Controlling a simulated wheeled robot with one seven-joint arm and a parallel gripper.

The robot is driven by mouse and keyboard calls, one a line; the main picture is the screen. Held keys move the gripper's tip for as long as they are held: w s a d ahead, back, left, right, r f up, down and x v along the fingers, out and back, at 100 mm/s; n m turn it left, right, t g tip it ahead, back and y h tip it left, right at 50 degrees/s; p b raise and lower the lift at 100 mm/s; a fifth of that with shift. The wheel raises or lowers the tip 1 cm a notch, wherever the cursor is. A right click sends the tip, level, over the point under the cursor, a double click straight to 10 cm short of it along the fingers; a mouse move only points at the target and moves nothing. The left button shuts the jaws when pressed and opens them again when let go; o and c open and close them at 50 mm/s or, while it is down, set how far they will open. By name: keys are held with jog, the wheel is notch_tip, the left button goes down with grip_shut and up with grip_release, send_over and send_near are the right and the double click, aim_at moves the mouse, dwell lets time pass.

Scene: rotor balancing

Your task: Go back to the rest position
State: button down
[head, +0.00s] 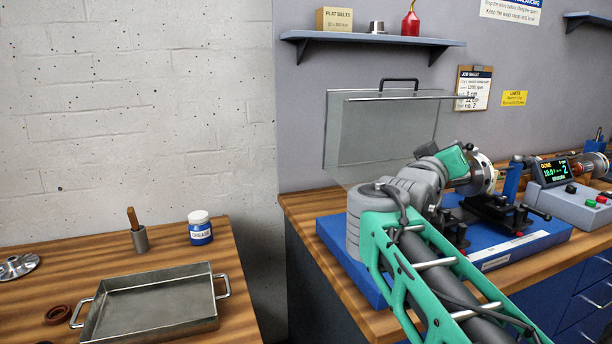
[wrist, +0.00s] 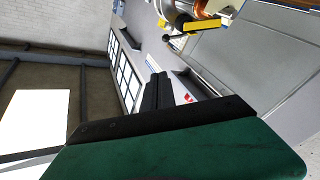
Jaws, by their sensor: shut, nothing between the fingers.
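My arm reaches in the head view from the lower right to the balancing machine (head: 516,240) on its blue base. My gripper's fingers cannot be made out there, and the arm's end covers part of the machine. In the wrist view my gripper (wrist: 157,92) shows as two dark fingers lying together, with nothing between them. The rotor's metal disc (head: 482,174) is just right of my arm's end in the head view. I cannot tell whether the arm touches it.
A clear guard with a black handle (head: 399,82) stands raised behind my arm. A control box (head: 575,205) with a lit display is at the right. On the left table are a metal tray (head: 213,316), a grease jar (head: 200,228) and a brush cup (head: 140,240). A gap separates the tables.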

jog(key=s+a+f+g+y+p, duration=0.5)
jog(key=s+f+p, duration=0.4)
jog(key=s, duration=0.4)
jog(key=s+a+f+n+g+y+p, duration=0.1)
jog(key=s+a+f+g+y+p, duration=0.5)
jog(key=s+a+f+p, duration=0.3)
jog(key=s+f+y, duration=0.1)
jog(key=s+f, duration=0.1)
jog(key=s, duration=0.1)
jog(key=shift+s+g+p, duration=0.3)
jog(key=shift+s+p, duration=0.05)
jog(key=c, duration=2.1)
grip_release()
jog(key=shift+a, duration=0.1)
jog(key=shift+c, duration=0.2)
